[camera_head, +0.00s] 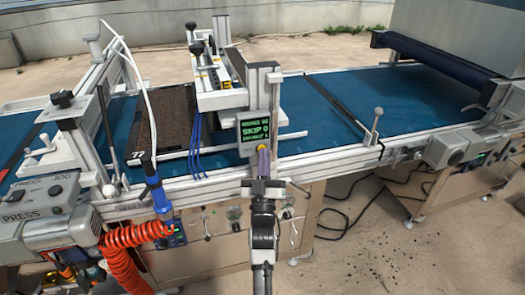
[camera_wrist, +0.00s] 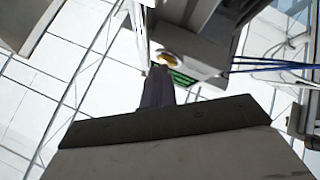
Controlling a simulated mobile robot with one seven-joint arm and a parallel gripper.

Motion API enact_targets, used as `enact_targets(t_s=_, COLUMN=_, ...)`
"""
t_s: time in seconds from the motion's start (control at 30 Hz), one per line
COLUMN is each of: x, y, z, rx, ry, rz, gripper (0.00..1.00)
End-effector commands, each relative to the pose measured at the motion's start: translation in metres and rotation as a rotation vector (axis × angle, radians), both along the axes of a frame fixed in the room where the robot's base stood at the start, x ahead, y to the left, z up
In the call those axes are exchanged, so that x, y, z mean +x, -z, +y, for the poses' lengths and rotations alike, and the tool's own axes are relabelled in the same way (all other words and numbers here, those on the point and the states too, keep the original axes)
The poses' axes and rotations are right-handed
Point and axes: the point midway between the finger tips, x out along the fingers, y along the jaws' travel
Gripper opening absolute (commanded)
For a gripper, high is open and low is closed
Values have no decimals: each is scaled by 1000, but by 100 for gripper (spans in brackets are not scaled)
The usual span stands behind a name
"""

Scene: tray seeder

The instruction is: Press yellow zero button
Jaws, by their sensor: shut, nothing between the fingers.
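The display box (camera_head: 254,134) with green text stands on a metal post at the near edge of the conveyor machine. In the wrist view, its green screen (camera_wrist: 182,78) shows in part, at a steep angle. A round yellow button (camera_wrist: 170,59) is on the underside of this box in the wrist view; I cannot make it out in the head view. My gripper (camera_head: 263,150) has its purple fingers shut and empty, pointing up just under the box. In the wrist view, its fingertips (camera_wrist: 158,70) are very close below the button; I cannot tell if they touch it.
Blue cables (camera_head: 194,140) hang just left of the box. A coiled orange hose (camera_head: 128,255) with a blue handle hangs farther left. The machine's metal side rail (camera_head: 330,160) runs behind my gripper. A grey press control box (camera_head: 40,207) is at far left.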

Motion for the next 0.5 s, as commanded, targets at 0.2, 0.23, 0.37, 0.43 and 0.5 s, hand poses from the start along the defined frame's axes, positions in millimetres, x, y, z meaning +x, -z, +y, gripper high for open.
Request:
enact_targets(t_s=0.2, x=1, y=0, z=0, rx=0, ry=0, rz=1, gripper=0)
enact_targets(t_s=0.23, x=0, y=0, z=0, rx=0, ry=0, rz=1, gripper=0)
enact_targets(t_s=0.37, x=-1, y=1, z=0, rx=0, ry=0, rz=1, gripper=0)
enact_targets(t_s=0.43, x=-4, y=1, z=-1, rx=0, ry=0, rz=2, gripper=0)
enact_targets(t_s=0.5, x=-7, y=1, z=-2, rx=0, ry=0, rz=2, gripper=0)
